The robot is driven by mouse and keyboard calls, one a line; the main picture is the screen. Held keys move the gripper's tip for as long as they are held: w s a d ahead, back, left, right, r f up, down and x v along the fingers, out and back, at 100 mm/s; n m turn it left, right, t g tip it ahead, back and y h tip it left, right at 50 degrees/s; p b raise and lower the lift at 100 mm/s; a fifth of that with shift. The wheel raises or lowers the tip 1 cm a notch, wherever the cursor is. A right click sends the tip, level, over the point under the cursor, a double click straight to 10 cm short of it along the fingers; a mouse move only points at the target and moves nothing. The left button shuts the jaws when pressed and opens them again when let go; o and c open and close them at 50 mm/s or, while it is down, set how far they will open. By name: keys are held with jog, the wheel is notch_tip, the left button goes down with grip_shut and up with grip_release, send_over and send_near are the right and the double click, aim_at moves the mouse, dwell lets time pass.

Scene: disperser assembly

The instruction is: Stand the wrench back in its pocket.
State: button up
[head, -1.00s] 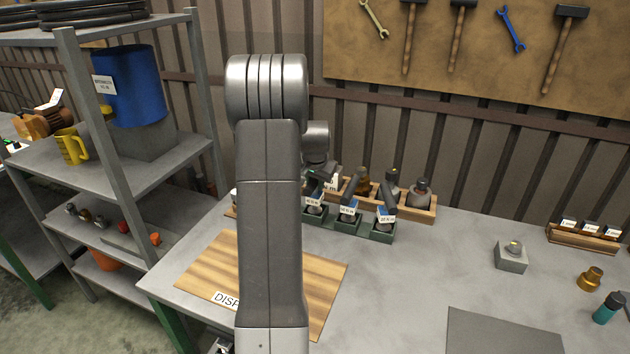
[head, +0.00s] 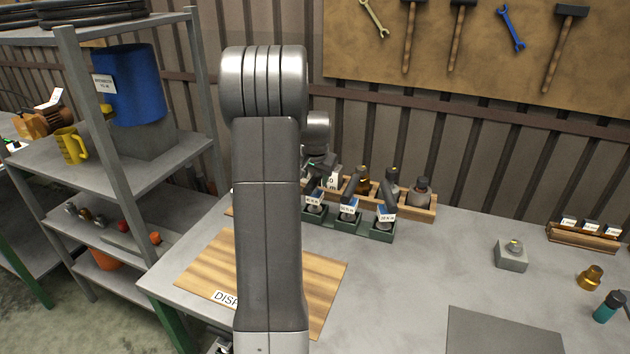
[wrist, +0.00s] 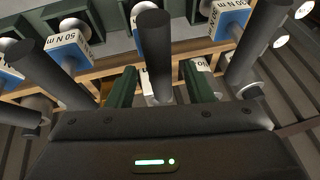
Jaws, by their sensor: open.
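Several wrenches with dark handles and blue-and-white labels stand in a green rack (head: 366,232) on the bench. In the head view the middle wrench (head: 348,209) and right wrench (head: 386,213) lean in their pockets. The left wrench (head: 313,201) also sits at its pocket, its upper part hidden by my gripper (head: 318,175). In the wrist view my gripper (wrist: 160,88) has its green fingers apart, with a dark wrench handle (wrist: 154,45) showing between them and gaps on both sides. The pocket bottoms are hidden.
Behind the rack is a wooden tray (head: 428,212) with dark bottles. A wooden board (head: 320,290) lies at front left. A grey block (head: 511,258), a brass piece (head: 590,277) and a teal bottle (head: 607,307) stand at right. The bench between is clear.

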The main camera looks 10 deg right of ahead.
jog(key=v, duration=0.9)
jog(key=shift+r+b, duration=0.25)
jog(key=shift+b, duration=0.1)
jog(key=shift+f, duration=0.15)
jog(key=p+x, duration=0.1)
jog(key=x, duration=1.1)
jog(key=shift+f, duration=0.25)
jog(key=shift+r, duration=2)
jog(key=shift+s+f, duration=0.1)
